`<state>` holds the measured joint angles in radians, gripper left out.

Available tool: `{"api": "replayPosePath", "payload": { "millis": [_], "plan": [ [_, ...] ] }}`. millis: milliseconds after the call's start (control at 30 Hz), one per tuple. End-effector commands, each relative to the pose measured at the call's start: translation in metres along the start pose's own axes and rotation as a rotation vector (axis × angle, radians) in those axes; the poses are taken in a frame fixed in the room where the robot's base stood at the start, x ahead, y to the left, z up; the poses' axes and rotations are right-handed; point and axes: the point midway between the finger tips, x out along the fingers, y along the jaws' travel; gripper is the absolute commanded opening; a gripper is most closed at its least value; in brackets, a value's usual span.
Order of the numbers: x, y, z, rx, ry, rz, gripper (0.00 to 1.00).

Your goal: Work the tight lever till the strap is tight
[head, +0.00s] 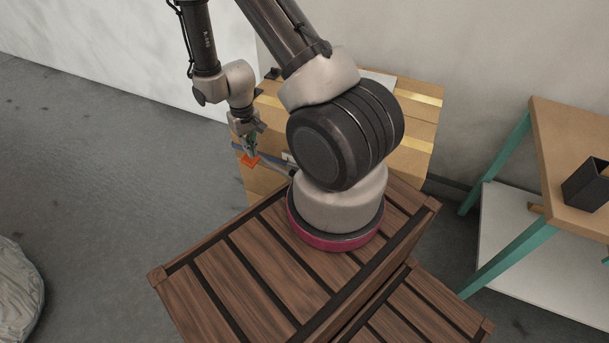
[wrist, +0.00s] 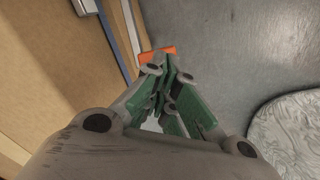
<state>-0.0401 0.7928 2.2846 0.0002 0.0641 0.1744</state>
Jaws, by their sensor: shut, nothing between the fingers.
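My gripper (head: 251,150) is shut with nothing between its fingers, and it points down beside the near left edge of a tan box (head: 420,137). In the wrist view the fingertips (wrist: 171,66) are together. An orange part (head: 250,160), which may be the lever, is right at the fingertips. It also shows just past them in the wrist view (wrist: 160,50), partly hidden by the fingers; I cannot tell if they touch. A blue strap (wrist: 107,32) runs along the box edge. Much of the box and strap is hidden behind my arm, so the strap's tightness cannot be told.
A table (head: 570,140) with teal legs stands at the right, with a black holder (head: 588,185) on it. A grey crumpled bag (head: 18,290) lies on the floor at the left, also seen in the wrist view (wrist: 290,130). The floor left of the box is clear.

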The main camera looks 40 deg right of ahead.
Motion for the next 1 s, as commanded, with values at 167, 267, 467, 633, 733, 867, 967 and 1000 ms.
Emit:
{"api": "replayPosePath", "payload": {
  "millis": [167, 267, 467, 633, 733, 867, 967, 1000],
  "plan": [
    [0.000, 0.000, 0.000, 0.000, 0.000, 0.000, 0.00],
    [0.001, 0.000, 0.000, 0.000, 0.000, 0.000, 0.00],
    [0.011, 0.000, 0.000, 0.000, -0.002, 0.000, 0.00],
    [0.019, 0.000, 0.000, 0.000, -0.001, 0.000, 0.00],
    [0.024, 0.000, 0.000, 0.000, -0.001, 0.000, 0.00],
    [0.031, 0.000, 0.001, 0.000, -0.002, 0.000, 0.00],
    [0.036, 0.000, 0.001, 0.000, -0.002, 0.000, 0.00],
    [0.038, 0.000, 0.000, 0.000, -0.001, 0.000, 0.00]
  ]
}}
